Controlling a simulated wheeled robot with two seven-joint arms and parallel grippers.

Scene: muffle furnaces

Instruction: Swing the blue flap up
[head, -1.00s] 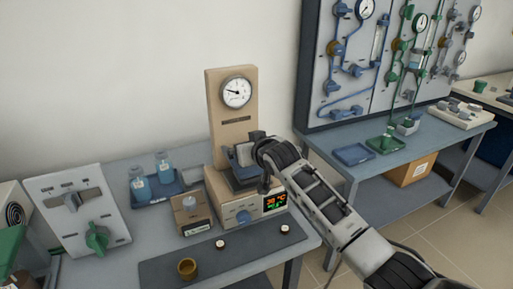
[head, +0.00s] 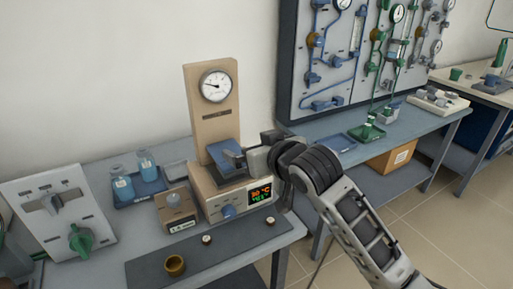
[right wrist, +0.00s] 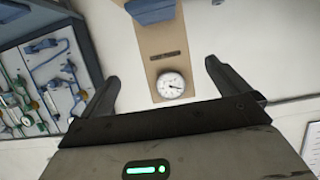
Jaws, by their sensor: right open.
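The blue flap (head: 224,153) is on the tan furnace (head: 213,205), in front of its upright column (head: 215,125) with the round dial (head: 216,86). It looks tilted up, its face showing; its lower right part is partly hidden by my gripper. My right gripper (head: 243,158) is open, close to the flap's right side; I cannot tell whether they touch. In the right wrist view, the open fingers (right wrist: 160,82) have the column and dial between them, and a blue part (right wrist: 152,10), apparently the flap, shows at the top edge. My left gripper is not in view.
A small tan box unit (head: 177,208) stands left of the furnace, with a blue tray (head: 137,200) of bottles behind it. A panel with a green knob (head: 80,238) is at the far left. A dark mat (head: 150,265) with a brown cup (head: 175,265) lies in front.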

